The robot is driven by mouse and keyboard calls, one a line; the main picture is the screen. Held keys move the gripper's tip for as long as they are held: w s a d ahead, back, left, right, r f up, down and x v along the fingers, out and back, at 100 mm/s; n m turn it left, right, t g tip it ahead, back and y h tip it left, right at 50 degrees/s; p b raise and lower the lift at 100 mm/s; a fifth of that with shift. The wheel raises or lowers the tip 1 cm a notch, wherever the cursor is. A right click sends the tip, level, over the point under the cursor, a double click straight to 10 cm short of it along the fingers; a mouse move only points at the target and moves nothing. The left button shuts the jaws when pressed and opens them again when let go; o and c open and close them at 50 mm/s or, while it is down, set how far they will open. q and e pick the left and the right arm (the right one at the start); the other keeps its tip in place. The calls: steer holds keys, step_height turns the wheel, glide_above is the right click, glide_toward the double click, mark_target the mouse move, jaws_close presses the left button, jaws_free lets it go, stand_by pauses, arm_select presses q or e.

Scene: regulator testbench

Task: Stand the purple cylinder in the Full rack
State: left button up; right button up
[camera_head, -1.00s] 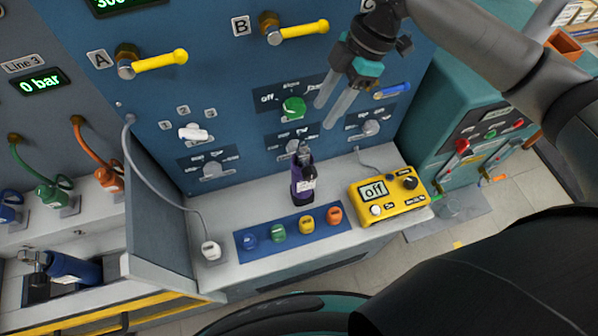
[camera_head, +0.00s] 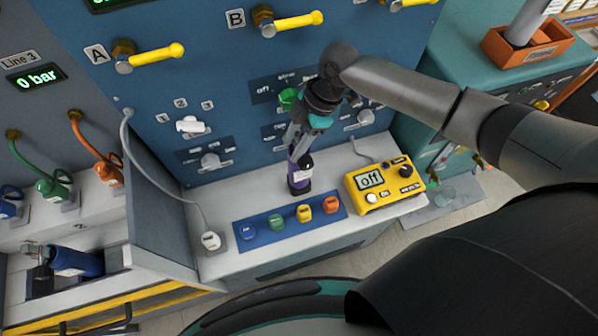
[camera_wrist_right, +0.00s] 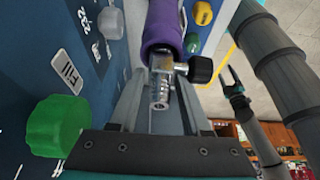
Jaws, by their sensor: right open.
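The purple cylinder (camera_head: 300,178) stands upright on the light bench, with its metal valve on top. In the right wrist view its purple body (camera_wrist_right: 163,27) is at the top, the valve and a black knob below it. My right gripper (camera_head: 297,147) is at the cylinder's top, coming from above and behind. In the right wrist view its open fingers (camera_wrist_right: 160,105) lie on either side of the valve, with gaps showing. I cannot make out a rack marked Full. My left gripper is not seen in the head view.
A yellow meter (camera_head: 384,188) reading off stands right of the cylinder. A blue strip (camera_head: 260,234) with several coloured caps lies in front. The valve panel (camera_head: 210,90) rises behind. A blue cylinder (camera_head: 75,262) lies at lower left. An orange bin (camera_head: 560,50) stands at upper right.

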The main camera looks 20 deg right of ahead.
steer(key=shift+a+f, duration=0.1)
steer(key=shift+f, duration=0.1)
jaws_close()
stand_by(1.2)
steer(key=shift+w+r, duration=0.15)
steer(key=shift+r, duration=0.05)
